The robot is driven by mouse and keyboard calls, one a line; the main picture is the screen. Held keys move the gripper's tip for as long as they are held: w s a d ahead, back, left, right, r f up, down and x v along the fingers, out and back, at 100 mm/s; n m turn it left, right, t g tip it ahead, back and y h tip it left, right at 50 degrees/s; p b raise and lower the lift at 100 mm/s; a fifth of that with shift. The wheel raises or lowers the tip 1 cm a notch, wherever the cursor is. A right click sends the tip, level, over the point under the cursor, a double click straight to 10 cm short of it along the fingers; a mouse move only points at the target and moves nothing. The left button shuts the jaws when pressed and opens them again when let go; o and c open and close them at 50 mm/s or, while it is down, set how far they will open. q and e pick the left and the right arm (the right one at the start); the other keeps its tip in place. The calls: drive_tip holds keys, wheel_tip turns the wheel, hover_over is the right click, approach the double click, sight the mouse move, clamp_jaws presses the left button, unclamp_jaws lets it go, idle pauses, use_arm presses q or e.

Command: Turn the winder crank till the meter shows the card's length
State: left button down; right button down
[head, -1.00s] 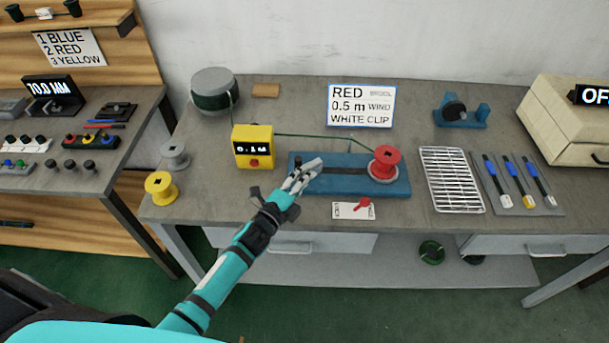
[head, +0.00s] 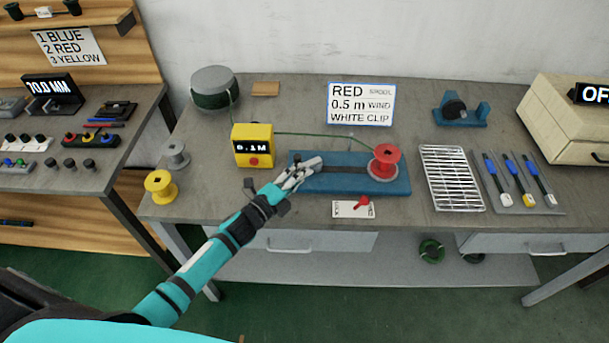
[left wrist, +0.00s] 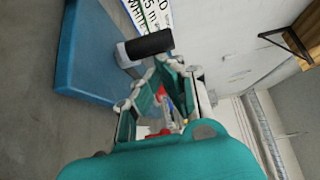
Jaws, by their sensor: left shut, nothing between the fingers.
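The winder (head: 400,187) is a blue base with a red spool (head: 386,158) on its right end. The yellow meter (head: 253,146) reads 0.1 M. The white card (head: 361,105) says red spool, 0.5 m wind, white clip. A green cable (head: 310,135) runs from the meter to the red spool. My left gripper (head: 314,163) is over the base's left part, shut and empty. In the left wrist view, the crank's black knob (left wrist: 150,46) stands just beyond the fingers; whether they touch it I cannot tell. My right gripper is out of view.
A grey cable drum (head: 213,90) stands at the back left. Yellow (head: 161,187) and grey (head: 174,155) spools stand at the left edge. A red clip lies on a small tag (head: 345,210) in front of the winder. A wire rack (head: 452,180) is to the right.

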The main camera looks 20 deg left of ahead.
use_arm(q)
drive_tip(key=shift+w+a+f+m+g+h+b, duration=0.15)
drive_tip(key=shift+a+m+g+h+b, duration=0.25)
drive_tip(key=shift+a+m+h, duration=0.45)
drive_tip(key=m+g+h+b, duration=0.1)
drive_tip(key=a+h+b, duration=0.1)
drive_tip(key=h, duration=0.1)
drive_tip(key=shift+w+f+m+g, duration=0.1)
drive_tip(key=shift+w+m+g, duration=0.25)
drive_tip(key=shift+g, duration=0.05)
drive_tip(key=shift+w+a+m+g+h+b, duration=0.3)
drive_tip(key=shift+m+g+h+b, duration=0.25)
drive_tip(key=shift+b, duration=0.25)
drive_tip(key=shift+w+a+b, duration=0.1)
drive_tip(key=shift+a+b, duration=0.1)
drive_tip(key=shift+b, duration=0.15)
drive_tip(key=shift+w+r, duration=0.1)
drive_tip(key=shift+r, duration=0.1)
